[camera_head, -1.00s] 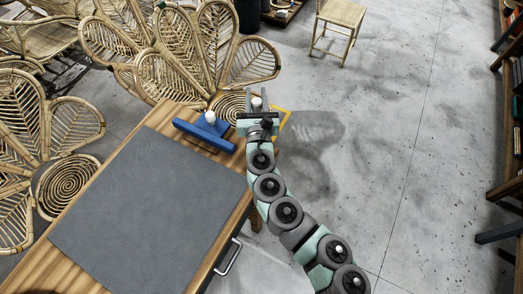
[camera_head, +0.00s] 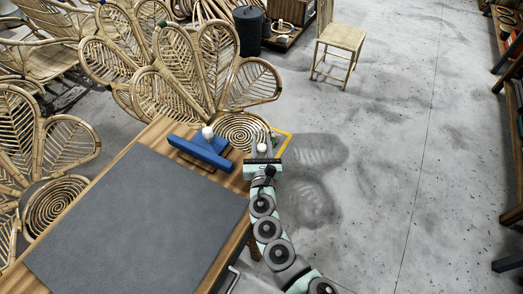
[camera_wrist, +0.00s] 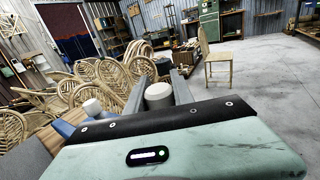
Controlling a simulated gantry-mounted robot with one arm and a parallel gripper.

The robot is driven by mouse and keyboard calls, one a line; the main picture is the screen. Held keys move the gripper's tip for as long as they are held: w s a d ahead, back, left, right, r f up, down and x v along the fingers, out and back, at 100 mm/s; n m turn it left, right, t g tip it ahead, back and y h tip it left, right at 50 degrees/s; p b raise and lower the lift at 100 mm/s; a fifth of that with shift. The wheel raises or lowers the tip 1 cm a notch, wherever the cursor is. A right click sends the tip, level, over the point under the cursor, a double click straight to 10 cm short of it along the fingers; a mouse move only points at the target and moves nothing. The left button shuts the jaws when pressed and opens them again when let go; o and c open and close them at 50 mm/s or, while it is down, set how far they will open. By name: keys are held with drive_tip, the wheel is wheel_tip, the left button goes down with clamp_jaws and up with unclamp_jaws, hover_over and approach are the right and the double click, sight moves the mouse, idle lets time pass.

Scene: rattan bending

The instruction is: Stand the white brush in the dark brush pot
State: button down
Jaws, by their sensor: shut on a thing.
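My gripper (camera_head: 262,150) is shut on the white brush (camera_wrist: 159,96), near the table's far right corner. Only the brush's pale rounded top shows between the two grey fingers in the wrist view. It also shows as a small white top in the head view (camera_head: 261,148). The brush's lower end is hidden behind my gripper. I cannot make out the dark brush pot in either view, and cannot tell whether the brush touches anything below.
A blue stand (camera_head: 205,149) with another white-topped piece (camera_head: 207,133) is left of my gripper. A dark grey mat (camera_head: 140,215) covers much of the wooden table. A yellow frame (camera_head: 288,142) shows at the corner. Rattan chairs (camera_head: 200,70) stand behind; open floor lies right.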

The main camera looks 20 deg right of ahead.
drive_tip(key=shift+f+b, duration=0.55)
drive_tip(key=shift+f, duration=1)
drive_tip(key=shift+f+b, duration=0.3)
drive_tip(key=shift+f, duration=0.05)
drive_tip(key=c, duration=1.1)
unclamp_jaws()
drive_tip(key=shift+s+r+p, duration=0.1)
drive_tip(key=shift+r+p, duration=0.35)
drive_tip(key=p+v, duration=0.2)
drive_tip(key=v, duration=1)
drive_tip(key=shift+f, duration=0.1)
